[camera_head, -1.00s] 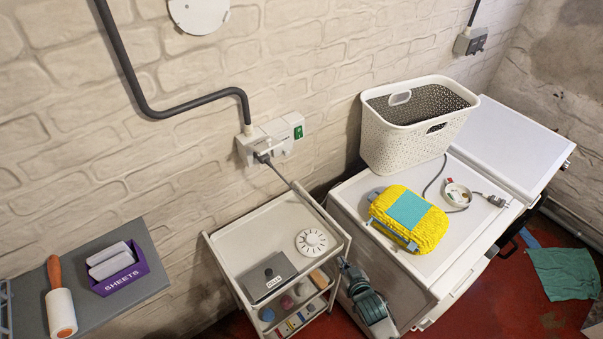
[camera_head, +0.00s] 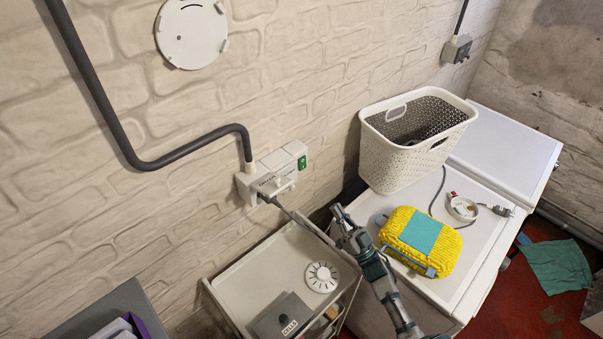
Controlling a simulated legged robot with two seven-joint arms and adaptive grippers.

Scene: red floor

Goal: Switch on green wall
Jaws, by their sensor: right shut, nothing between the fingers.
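The green wall switch (camera_head: 302,162) is a small green piece at the right end of a white socket box (camera_head: 266,176) on the brick wall. A plug with a grey cable sits in the box's front. My right gripper (camera_head: 338,212) is shut and empty. In the picture it lies below and right of the switch, apart from it, over the gap between the cart and the white machine. Nothing hides the switch. My left gripper is not in view.
A white cart (camera_head: 237,272) stands below the box, with a round dial and a grey box on top. A white basket (camera_head: 400,165), yellow bundle (camera_head: 419,240) and cable roll (camera_head: 462,208) rest on white machines at right. A dark conduit (camera_head: 97,94) runs down to the box.

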